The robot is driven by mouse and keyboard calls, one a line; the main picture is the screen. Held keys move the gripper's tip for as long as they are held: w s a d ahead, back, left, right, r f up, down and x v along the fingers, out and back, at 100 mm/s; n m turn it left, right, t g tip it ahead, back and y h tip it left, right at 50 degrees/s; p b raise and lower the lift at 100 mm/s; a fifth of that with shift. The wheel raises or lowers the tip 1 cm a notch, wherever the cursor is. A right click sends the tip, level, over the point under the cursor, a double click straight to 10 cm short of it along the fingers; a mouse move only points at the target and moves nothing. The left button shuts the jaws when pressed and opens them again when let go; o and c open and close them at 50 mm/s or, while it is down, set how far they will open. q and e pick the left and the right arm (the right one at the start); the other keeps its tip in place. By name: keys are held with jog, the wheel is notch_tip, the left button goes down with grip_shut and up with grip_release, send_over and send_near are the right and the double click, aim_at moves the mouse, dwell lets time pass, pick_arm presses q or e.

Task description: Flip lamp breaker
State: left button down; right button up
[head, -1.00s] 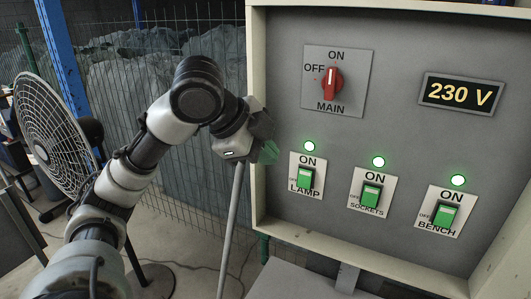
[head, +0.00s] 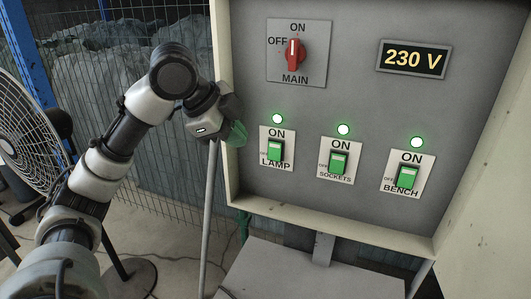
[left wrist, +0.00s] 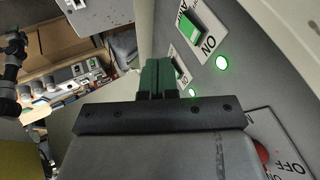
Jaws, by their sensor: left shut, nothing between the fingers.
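The lamp breaker (head: 275,150) is a green rocker on a white plate marked ON and LAMP, at the lower left of the grey panel. Its green light above is lit. It also shows in the left wrist view (left wrist: 188,27), near the top, beyond the fingers. My left gripper (head: 237,133) is at the panel's left edge, left of the lamp breaker and apart from it in the picture. Its green fingers (left wrist: 158,76) are shut together with nothing between them. My right gripper is in neither view.
The sockets breaker (head: 338,163) and bench breaker (head: 407,176) sit to the right, both with lit green lights. Above are the red main switch (head: 292,54) and a 230 V display (head: 414,59). The panel's raised frame (head: 330,227) stands out around it. A fan (head: 25,130) stands at left.

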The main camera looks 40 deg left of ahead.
aim_at(275, 151)
pick_arm(q)
jog(key=w+d+f+p, duration=0.1)
jog(key=w+f+p, duration=0.3)
jog(key=w+f, duration=0.3)
jog(key=shift+w+d+f, duration=0.2)
jog(key=shift+w+d, duration=0.1)
jog(key=shift+w, duration=0.15)
